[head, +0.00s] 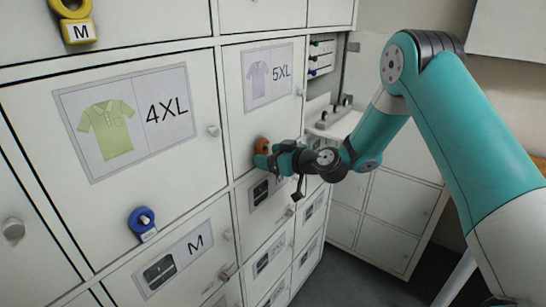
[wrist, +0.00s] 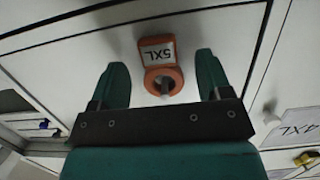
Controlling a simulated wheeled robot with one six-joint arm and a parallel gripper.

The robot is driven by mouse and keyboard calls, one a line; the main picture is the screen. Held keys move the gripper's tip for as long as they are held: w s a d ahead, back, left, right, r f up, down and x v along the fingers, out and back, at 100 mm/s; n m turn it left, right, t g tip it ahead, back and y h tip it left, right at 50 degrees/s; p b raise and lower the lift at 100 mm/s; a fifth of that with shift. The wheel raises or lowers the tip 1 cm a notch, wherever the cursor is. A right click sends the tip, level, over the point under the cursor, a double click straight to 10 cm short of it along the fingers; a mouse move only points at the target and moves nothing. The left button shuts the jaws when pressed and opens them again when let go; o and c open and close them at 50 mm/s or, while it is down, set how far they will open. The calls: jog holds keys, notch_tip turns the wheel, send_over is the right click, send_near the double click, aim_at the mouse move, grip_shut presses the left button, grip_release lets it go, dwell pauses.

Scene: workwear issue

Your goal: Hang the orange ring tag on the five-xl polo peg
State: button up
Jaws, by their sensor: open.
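The orange ring tag (wrist: 174,73), with a white label reading 5XL, is at the five-xl polo door (head: 262,105). In the wrist view its ring sits around a pale peg (wrist: 164,88) that sticks out through the hole. The label is upside down in this view. In the head view the orange tag (head: 262,145) shows low on the door under the 5XL polo sign. My gripper (head: 262,157) is open, its two teal fingers on either side of the tag with gaps between; the wrist view shows the same open gripper (wrist: 161,64).
The 4XL polo door (head: 60,135) is to the left in the head view. A blue ring tag (head: 142,220) hangs below its sign and a yellow tag marked M (head: 77,22) at top left. A side rack (head: 321,57) holds small coloured tags.

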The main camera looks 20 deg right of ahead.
jog(key=b+v, duration=0.8)
jog(key=v, duration=0.9)
jog(key=s+a+n+g+y, duration=0.1)
jog(key=s+a+n+g, duration=0.2)
jog(key=s+a+g, duration=0.75)
jog(key=s+a+m+g+h, duration=0.2)
jog(key=s+h, duration=0.4)
jog(key=s, duration=1)
jog(key=shift+a+r+m, duration=0.2)
jog(key=shift+a+m, duration=0.4)
jog(key=shift+a, duration=0.1)
